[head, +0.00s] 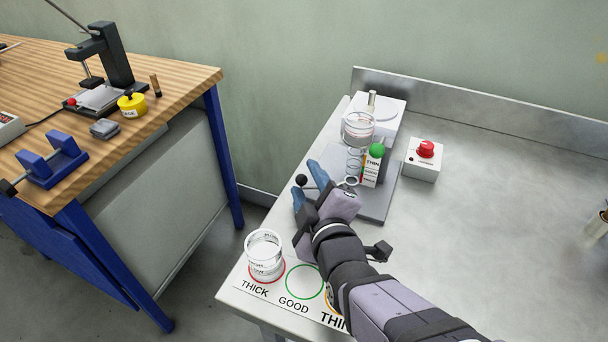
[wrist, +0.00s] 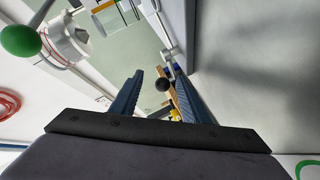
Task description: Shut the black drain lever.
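The black drain lever shows as a small black ball knob (head: 301,180) at the left of the nozzle gantry in the head view. In the wrist view the knob (wrist: 163,85) appears between my fingers, nearer the right finger. My gripper (head: 307,184) is open, with its blue fingers on either side of the knob. It also shows open in the wrist view (wrist: 156,75). I cannot tell whether a finger touches the knob. My gripper hides part of the lever's rod and the lower gantry.
A red-button box (head: 424,160) stands to the right. A glass beaker (head: 265,256) stands on the THICK circle at the front left.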

